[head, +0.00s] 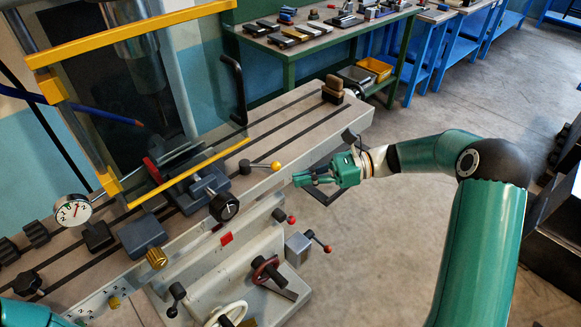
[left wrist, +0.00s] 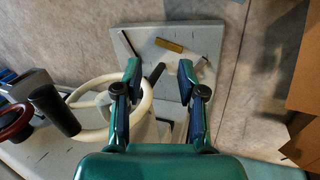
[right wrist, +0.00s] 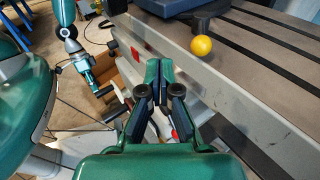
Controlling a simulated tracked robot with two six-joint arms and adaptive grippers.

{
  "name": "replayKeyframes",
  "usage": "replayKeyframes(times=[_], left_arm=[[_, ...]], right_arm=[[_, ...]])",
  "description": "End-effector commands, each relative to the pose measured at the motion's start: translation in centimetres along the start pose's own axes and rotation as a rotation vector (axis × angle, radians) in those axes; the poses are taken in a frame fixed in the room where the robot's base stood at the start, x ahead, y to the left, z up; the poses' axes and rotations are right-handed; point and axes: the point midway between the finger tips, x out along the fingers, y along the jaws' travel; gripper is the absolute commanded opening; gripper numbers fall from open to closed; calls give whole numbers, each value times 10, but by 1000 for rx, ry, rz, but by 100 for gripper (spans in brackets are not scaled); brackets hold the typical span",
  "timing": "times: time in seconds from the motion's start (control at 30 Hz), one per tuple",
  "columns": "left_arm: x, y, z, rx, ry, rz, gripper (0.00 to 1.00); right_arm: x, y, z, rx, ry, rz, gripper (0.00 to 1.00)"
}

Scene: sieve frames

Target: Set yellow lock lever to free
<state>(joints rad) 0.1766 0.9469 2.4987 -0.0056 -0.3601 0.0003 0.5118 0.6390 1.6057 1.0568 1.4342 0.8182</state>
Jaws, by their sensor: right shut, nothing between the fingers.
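The yellow lock lever is a short dark rod with a yellow ball (head: 276,166) at its end. It sits on the front edge of the machine table in the head view, pointing right. In the right wrist view the yellow ball (right wrist: 202,45) is up and right of the fingers, apart from them. My right gripper (head: 299,180) is shut and empty, just right of and below the ball in the head view. It also shows in the right wrist view (right wrist: 160,70). My left gripper (left wrist: 158,78) is open, with fingers apart, above a white handwheel area.
The slotted machine table (head: 310,112) carries a vise (head: 195,188) and a clear guard with yellow edges (head: 150,30). Red-knobbed levers (head: 291,220) and a white handwheel (head: 228,314) are below. A workbench (head: 330,38) stands behind. Floor right of the table is open.

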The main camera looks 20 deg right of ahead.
Motion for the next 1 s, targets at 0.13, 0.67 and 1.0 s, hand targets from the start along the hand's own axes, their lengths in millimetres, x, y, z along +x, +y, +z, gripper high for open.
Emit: replayKeyframes(times=[0.13, 0.67, 1.0], left_arm=[[0, 0, 0, 0, 0, 0, 40], [-1, 0, 0, 0, 0, 0, 40], [0, 0, 0, 0, 0, 0, 40]], right_arm=[[43, 47, 15, -251, 258, 284, 0], [41, 63, 106, -1401, 1222, 902, 0], [39, 50, 117, -1530, 1334, 927, 0]])
